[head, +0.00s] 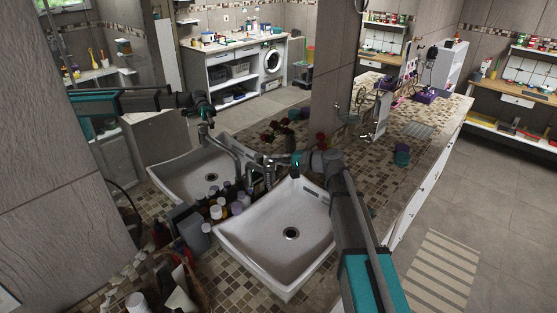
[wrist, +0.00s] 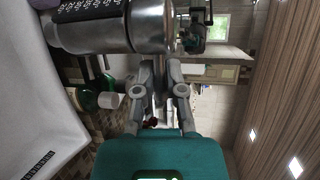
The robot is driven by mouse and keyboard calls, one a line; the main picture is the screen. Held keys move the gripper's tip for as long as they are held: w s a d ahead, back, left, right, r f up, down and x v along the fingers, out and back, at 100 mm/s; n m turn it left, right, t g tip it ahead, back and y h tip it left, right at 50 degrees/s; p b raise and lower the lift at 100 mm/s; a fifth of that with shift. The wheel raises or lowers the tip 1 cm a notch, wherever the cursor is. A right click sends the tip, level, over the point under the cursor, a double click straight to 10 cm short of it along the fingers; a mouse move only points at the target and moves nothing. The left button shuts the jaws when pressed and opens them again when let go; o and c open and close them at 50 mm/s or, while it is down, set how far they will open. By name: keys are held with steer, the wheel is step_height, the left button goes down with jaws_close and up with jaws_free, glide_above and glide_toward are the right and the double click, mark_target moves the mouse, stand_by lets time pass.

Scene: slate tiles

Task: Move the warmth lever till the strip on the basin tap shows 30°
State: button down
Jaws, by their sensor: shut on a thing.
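The basin tap (head: 262,174) is a metal mixer standing at the back edge of the white basin (head: 314,242). In the wrist view the tap (wrist: 150,28) fills the upper middle as a shiny cylinder, with a black strip (wrist: 92,6) with white marks near the top edge; I cannot read which value it shows. My gripper (head: 293,161) is at the tap's right side in the head view. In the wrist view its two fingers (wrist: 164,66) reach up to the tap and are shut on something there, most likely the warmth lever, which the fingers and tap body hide.
Several bottles and jars (head: 220,211) crowd left of the basin. A large mirror seems to reflect the basin (head: 186,172) and my arm. A dark teal pot (head: 402,156) stands on the mosaic counter (head: 372,195) to the right. Open floor lies beyond the counter.

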steer(key=m+t, duration=0.1)
steer(key=m+t+h, duration=0.1)
steer(key=s+m+t+h, duration=0.1)
steer(key=t, duration=0.1)
steer(key=shift+d, duration=0.4)
steer(key=c, duration=0.7)
jaws_free()
steer(key=shift+w+a+g, duration=0.1)
steer(key=shift+w+g, duration=0.15)
steer(key=shift+g, duration=0.05)
